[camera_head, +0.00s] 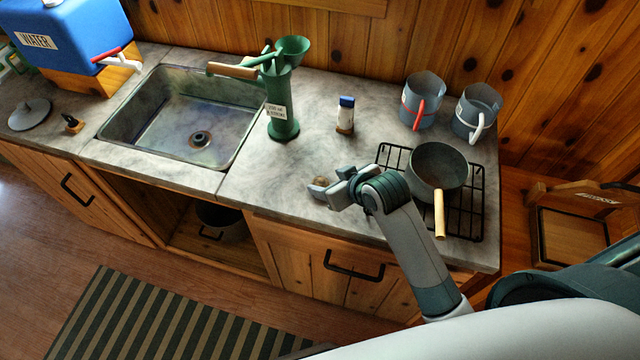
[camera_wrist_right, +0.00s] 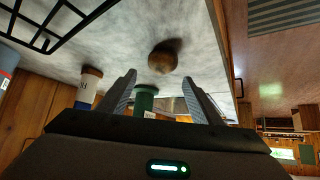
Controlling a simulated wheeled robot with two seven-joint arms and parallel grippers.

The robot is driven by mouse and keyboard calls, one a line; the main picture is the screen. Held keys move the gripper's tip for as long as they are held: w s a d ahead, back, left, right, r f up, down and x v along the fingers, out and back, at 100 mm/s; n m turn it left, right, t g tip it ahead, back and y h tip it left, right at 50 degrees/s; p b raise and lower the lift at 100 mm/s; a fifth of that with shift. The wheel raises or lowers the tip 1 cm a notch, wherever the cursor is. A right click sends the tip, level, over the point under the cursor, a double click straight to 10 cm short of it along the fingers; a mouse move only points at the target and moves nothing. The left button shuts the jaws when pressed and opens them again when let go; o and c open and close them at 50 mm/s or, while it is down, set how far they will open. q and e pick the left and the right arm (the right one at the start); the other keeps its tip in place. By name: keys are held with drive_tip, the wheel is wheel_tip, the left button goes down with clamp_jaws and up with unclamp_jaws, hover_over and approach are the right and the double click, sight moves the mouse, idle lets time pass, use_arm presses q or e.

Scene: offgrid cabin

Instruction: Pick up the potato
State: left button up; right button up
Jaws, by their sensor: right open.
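The potato (camera_wrist_right: 163,57) is a small brown rounded lump on the grey stone counter. In the head view the potato (camera_head: 320,182) shows only in part, just behind my right gripper's fingers. My right gripper (camera_head: 325,190) reaches in from the lower right, low over the counter near its front edge. In the right wrist view the two fingers of my right gripper (camera_wrist_right: 162,95) stand apart with nothing between them that they hold. The potato lies beyond the fingertips, roughly in line with the gap. My left gripper is not in view.
A pot (camera_head: 438,165) with a wooden handle sits on a black rack (camera_head: 470,212) just right of my right gripper. A shaker (camera_head: 345,115), a green hand pump (camera_head: 281,100) and two mugs (camera_head: 423,100) stand farther back. The sink (camera_head: 150,120) is left. Counter left of the potato is clear.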

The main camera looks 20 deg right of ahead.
sight(321, 182)
drive_tip(key=shift+p+x, duration=0.65)
drive_tip(key=shift+x, duration=0.1)
drive_tip(key=p+x, duration=0.1)
drive_tip(key=x, duration=0.1)
drive_tip(key=shift+a+f, duration=0.15)
drive_tip(key=shift+f, duration=0.2)
drive_tip(key=shift+w+a+f, duration=0.1)
drive_tip(key=shift+w+f, duration=0.25)
drive_tip(key=shift+f, duration=0.05)
drive_tip(key=shift+c, duration=0.7)
drive_tip(key=c, duration=1)
